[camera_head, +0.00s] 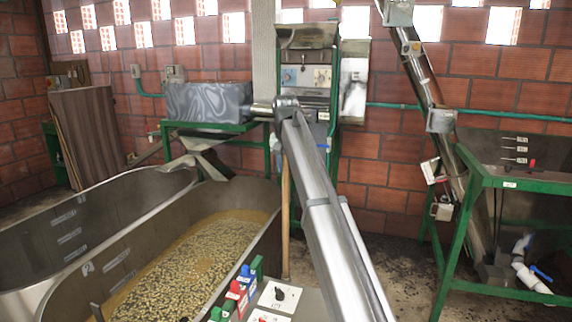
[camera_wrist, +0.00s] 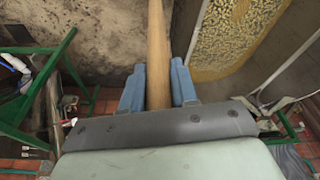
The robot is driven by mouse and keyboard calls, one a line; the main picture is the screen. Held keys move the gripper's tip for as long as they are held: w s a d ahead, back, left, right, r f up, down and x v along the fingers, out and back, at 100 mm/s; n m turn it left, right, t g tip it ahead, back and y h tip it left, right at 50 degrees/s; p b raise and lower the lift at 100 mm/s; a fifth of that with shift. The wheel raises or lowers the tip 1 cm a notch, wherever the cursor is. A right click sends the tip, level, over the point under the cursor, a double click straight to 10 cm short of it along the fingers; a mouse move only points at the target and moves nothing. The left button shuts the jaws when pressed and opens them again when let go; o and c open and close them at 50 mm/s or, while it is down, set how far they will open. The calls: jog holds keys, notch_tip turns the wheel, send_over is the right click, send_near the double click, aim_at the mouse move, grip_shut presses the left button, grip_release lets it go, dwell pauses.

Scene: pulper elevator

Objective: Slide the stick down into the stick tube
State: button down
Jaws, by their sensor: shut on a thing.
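The stick (camera_head: 285,225) is a long, thin brown wooden pole. In the head view it hangs roughly upright beside the right end of the near metal tank, its upper part hidden behind my arm. In the wrist view the stick (camera_wrist: 156,50) runs between the two blue fingers of my gripper (camera_wrist: 157,88), which is shut on it. In the head view my gripper is mostly hidden by my arm. I cannot pick out the stick tube in either view, nor tell whether the stick's lower end touches anything.
The near tank (camera_head: 265,240) holds yellowish liquid with many beans; an empty tank (camera_head: 40,285) lies left. A panel with coloured switches (camera_head: 240,290) is in front. A green-framed table (camera_head: 510,182) and a slanted elevator pipe (camera_head: 418,70) stand right. Floor between is open.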

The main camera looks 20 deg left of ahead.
jog(key=shift+x, duration=0.95)
jog(key=c, duration=0.8)
grip_release()
jog(key=shift+s, duration=0.2)
jog(key=shift+r, duration=0.1)
jog(key=v, duration=1.3)
jog(key=shift+s+r, duration=0.2)
jog(key=shift+r, duration=0.1)
jog(key=shift+d+f, duration=0.1)
